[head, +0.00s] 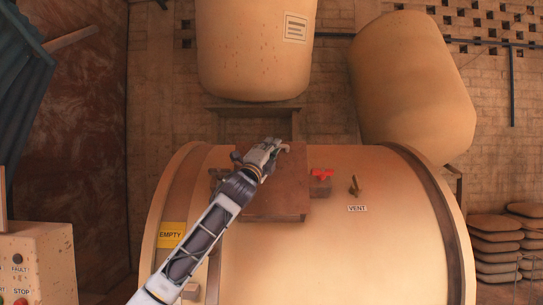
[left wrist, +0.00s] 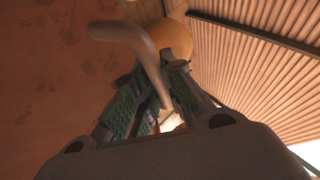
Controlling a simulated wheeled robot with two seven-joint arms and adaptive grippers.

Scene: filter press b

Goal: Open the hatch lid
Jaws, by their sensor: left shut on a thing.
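The hatch lid (head: 290,190) is a brown, square plate on top of the large cream drum (head: 330,255) in the head view. I cannot tell for sure whether it is tilted. My left gripper (head: 270,150) reaches over its upper left part. In the left wrist view a curved, brownish bar handle (left wrist: 146,58) passes between the green-padded fingers of my left gripper (left wrist: 160,95), which is shut on it. The rusty brown surface (left wrist: 45,70) beside the handle looks like the lid. My right gripper is not in view.
A red knob (head: 321,174) sits just right of the lid, and a small brass valve (head: 355,187) stands above the VENT label. Two cream tanks (head: 255,50) (head: 415,85) are behind. A control box (head: 40,255) is at lower left, and stacked sacks (head: 495,240) are at right.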

